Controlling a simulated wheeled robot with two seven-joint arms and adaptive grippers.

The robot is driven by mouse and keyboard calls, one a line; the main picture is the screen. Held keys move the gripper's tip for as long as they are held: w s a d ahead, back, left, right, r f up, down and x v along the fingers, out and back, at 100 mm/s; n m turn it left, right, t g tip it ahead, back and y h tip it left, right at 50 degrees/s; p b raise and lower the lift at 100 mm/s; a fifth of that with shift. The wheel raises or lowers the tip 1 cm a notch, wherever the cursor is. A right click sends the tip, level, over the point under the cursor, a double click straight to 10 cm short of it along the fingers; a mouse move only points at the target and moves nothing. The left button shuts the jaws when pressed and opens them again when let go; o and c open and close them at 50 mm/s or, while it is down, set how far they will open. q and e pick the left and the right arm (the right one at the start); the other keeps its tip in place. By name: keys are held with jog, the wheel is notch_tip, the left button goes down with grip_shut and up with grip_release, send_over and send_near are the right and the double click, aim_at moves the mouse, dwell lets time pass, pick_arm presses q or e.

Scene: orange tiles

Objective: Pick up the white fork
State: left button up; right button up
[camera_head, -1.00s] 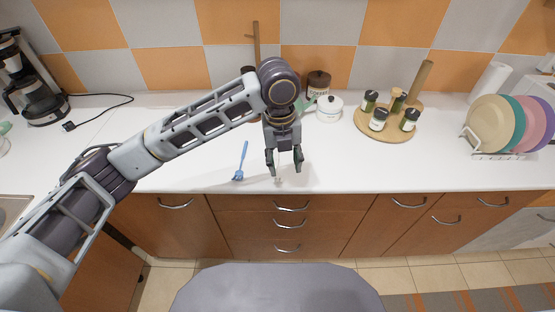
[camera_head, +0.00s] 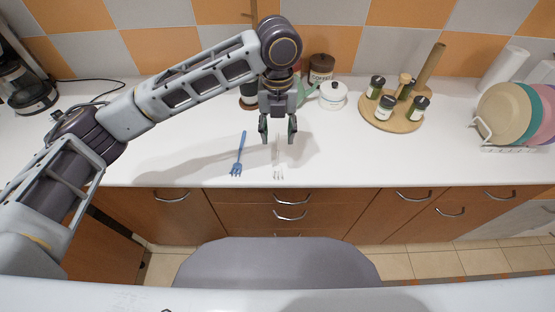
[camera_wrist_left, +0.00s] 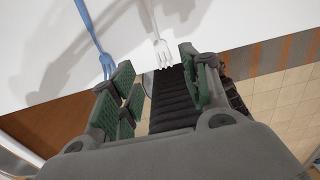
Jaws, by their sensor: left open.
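The white fork lies on the white counter, its tines (camera_head: 278,174) toward the front edge and its handle running back toward my left gripper. It is hard to make out against the counter. My left gripper (camera_head: 278,139) points down, open and empty, above the handle end of the fork. In the left wrist view the white fork (camera_wrist_left: 163,52) shows beyond the gap between the open fingers (camera_wrist_left: 158,92), apart from them. My right gripper is not in view.
A blue fork (camera_head: 239,157) lies left of the white fork. A white pot (camera_head: 333,96), a brown-lidded jar (camera_head: 321,68) and a round wooden spice board (camera_head: 391,122) stand behind to the right. A plate rack (camera_head: 482,128) is far right.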

pick_arm(q)
jog(key=f, duration=0.2)
send_over(277, 164)
jog(key=f, duration=0.5)
jog(key=shift+s+f, duration=0.3)
jog(key=shift+f, duration=0.6)
jog(key=shift+w+f, duration=0.15)
jog(key=shift+f, duration=2.3)
jog(key=shift+c, duration=0.6)
jog(key=c, duration=0.5)
grip_shut()
jog(key=shift+r, duration=0.65)
notch_tip(277, 164, up, 9)
jog(key=shift+f, duration=0.15)
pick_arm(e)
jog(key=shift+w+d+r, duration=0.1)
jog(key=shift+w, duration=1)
